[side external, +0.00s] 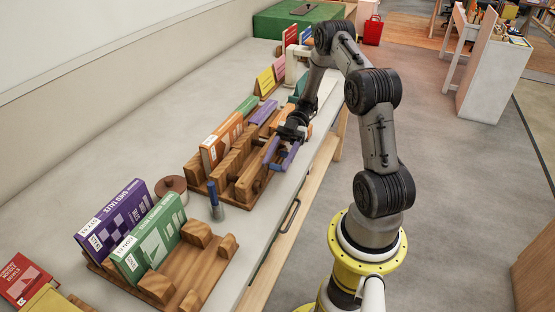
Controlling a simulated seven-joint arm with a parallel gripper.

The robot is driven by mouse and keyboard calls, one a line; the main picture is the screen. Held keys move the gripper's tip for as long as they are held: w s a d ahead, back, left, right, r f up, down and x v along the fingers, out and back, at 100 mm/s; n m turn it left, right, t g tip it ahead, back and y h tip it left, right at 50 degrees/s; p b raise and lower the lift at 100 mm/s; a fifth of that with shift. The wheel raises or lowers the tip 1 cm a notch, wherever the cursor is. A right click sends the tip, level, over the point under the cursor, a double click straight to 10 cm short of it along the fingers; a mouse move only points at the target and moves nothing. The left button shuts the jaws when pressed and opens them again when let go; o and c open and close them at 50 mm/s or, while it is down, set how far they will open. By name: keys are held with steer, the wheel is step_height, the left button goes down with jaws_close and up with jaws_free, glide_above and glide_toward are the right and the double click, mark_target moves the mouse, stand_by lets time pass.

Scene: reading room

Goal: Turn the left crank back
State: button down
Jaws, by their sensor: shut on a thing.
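My gripper (280,158) is low over the front edge of the middle wooden rack (243,190). No crank can be clearly picked out in the side external view.
Orange, green and purple books (221,138) stand in the middle rack. A nearer rack holds a purple book (113,216) and a green book (150,240). A brown lidded pot (171,186) stands between the racks. The grey table (120,130) is clear toward the wall.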

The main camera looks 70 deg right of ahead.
steer(key=shift+s+a+f, duration=0.1)
steer(key=shift+s+a, duration=0.15)
steer(key=shift+s, duration=0.15)
steer(key=shift+c, duration=2.2)
jaws_free()
steer(key=shift+w+d, duration=0.1)
steer(key=shift+d, duration=0.05)
steer(key=v, duration=1.3)
steer(key=shift+d, duration=0.35)
steer(key=shift+w, duration=0.1)
steer(key=shift+c, duration=0.3)
